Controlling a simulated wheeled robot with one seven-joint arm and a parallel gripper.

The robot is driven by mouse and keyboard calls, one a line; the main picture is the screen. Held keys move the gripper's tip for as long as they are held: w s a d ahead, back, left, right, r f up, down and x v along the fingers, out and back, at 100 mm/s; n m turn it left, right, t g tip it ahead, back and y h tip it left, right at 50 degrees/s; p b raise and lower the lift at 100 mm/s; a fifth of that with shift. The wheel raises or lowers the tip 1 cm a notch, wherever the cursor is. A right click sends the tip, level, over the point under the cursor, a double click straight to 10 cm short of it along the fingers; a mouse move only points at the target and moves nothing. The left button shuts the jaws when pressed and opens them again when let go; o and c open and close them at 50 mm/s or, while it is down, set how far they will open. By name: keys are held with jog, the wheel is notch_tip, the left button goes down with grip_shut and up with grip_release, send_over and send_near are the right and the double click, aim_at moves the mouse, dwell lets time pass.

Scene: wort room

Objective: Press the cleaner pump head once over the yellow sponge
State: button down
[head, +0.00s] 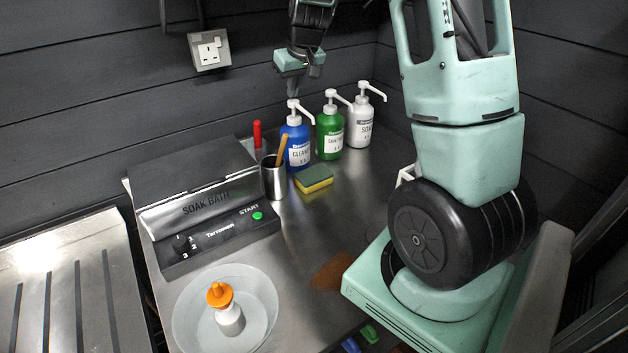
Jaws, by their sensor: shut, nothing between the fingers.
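The cleaner bottle (296,142) is blue with a white label and stands upright at the back of the steel counter. Its white pump head (293,104) has a spout that points right. The yellow sponge (313,180), with a dark green layer, lies on the counter just in front of the bottle. My gripper (293,92) points down right above the pump head, its fingers together with nothing between them. I cannot tell whether the fingertips touch the pump head.
A green sanitiser bottle (330,134) and a white soap bottle (361,125) stand close on the right. A metal cup (273,182) with a brush is close on the left. The soak bath (205,205) and a round dish (183,318) stand farther left and forward.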

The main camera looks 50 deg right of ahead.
jog(key=shift+f+b, duration=1.05)
jog(key=shift+f, duration=0.35)
jog(key=shift+r, duration=0.1)
jog(key=shift+r+p, duration=1.15)
jog(key=shift+r, duration=0.4)
jog(key=shift+r, duration=0.1)
jog(key=shift+r+p, duration=2.15)
jog(key=shift+r, duration=0.8)
